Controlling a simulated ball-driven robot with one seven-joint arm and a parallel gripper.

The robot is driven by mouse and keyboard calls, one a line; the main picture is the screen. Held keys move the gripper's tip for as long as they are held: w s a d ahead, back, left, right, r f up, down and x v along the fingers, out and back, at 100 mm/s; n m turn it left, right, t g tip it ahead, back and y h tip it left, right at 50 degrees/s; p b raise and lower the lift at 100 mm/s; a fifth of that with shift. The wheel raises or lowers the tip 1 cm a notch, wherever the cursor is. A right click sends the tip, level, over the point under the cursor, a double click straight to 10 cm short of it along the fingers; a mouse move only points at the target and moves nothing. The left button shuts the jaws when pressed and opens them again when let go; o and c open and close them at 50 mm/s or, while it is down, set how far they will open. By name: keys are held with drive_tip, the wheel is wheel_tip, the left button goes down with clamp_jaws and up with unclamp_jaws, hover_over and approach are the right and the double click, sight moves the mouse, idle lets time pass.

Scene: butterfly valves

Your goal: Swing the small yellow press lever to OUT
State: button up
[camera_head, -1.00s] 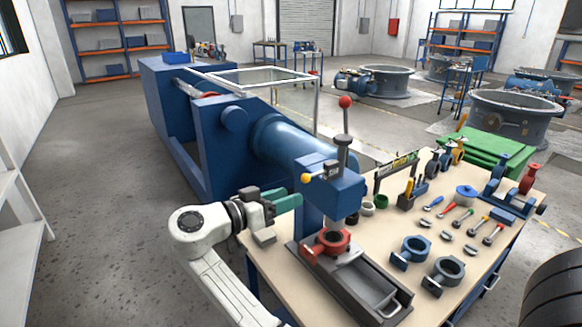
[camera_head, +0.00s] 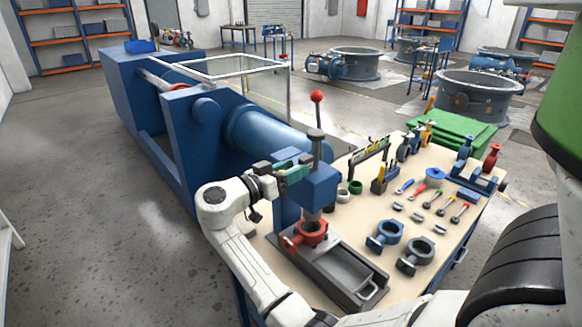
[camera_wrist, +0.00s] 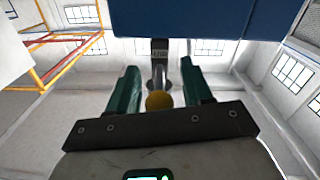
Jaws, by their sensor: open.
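The small press lever shows in the wrist view as a yellow ball (camera_wrist: 158,101) on a grey stem that runs up to the blue press head. My gripper (camera_wrist: 160,82) has its two green fingers open, one on each side of the ball and stem, with visible gaps. In the head view my gripper (camera_head: 298,170) is at the left side of the blue press head (camera_head: 320,187), and it hides the yellow ball there. I cannot read any IN or OUT marking.
A taller lever with a red knob (camera_head: 317,97) rises behind the press head. A red ring (camera_head: 312,232) sits under the ram, beside a grey tray (camera_head: 345,268). Blue and grey valve bodies and tools lie on the workbench (camera_head: 362,214) to the right.

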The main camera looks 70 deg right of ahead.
clamp_jaws()
idle(0.5)
